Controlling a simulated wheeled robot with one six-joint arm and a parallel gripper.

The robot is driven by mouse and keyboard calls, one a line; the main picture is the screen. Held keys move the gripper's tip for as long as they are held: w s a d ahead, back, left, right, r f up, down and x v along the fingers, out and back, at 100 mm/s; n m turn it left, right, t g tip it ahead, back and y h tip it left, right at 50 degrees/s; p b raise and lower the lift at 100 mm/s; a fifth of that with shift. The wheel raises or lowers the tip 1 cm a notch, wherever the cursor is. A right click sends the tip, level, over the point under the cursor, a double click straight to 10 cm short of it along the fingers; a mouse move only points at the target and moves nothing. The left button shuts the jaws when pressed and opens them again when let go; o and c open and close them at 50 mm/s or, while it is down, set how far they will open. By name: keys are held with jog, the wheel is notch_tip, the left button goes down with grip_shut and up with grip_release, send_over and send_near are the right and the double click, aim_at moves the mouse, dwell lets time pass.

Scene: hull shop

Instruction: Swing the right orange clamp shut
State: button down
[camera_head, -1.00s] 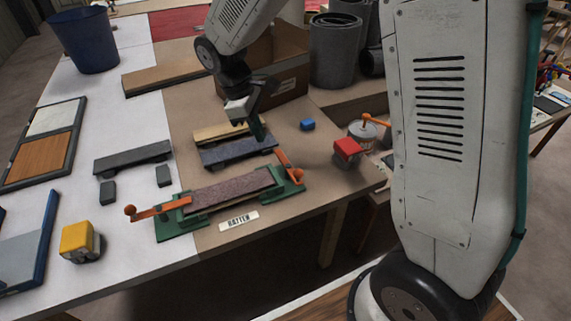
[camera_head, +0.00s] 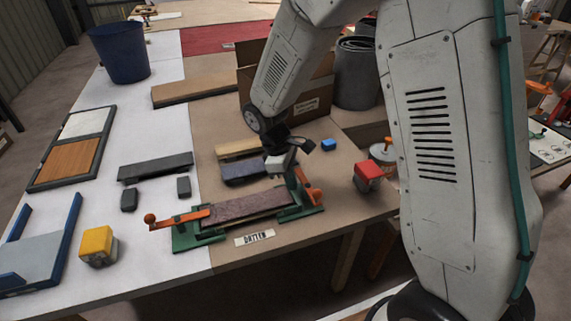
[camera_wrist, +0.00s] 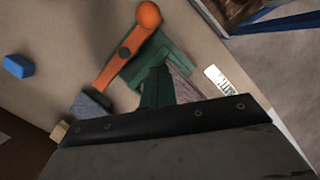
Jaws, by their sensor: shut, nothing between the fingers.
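The right orange clamp (camera_head: 310,188) sits on a green base at the right end of the purple-brown batten (camera_head: 245,207). In the wrist view this orange arm (camera_wrist: 123,54) has a round knob at one end; it lies beside the batten end, not across it. The left orange clamp (camera_head: 178,219) points inward, its tip over the batten's left end.
A grey block (camera_head: 246,172) and a wooden strip (camera_head: 237,149) lie behind the batten. A blue block (camera_head: 328,145), a red-topped block (camera_head: 368,176) and a can (camera_head: 382,153) are to the right. A cardboard box (camera_head: 312,101) stands behind. A label (camera_head: 255,237) lies in front.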

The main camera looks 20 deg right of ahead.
jog(key=shift+s+d+f, duration=0.2)
jog(key=shift+s+d, duration=0.35)
jog(key=shift+d, duration=0.3)
jog(key=shift+s+d+f, duration=0.15)
jog(key=shift+s+d, duration=0.4)
jog(key=shift+d, duration=0.25)
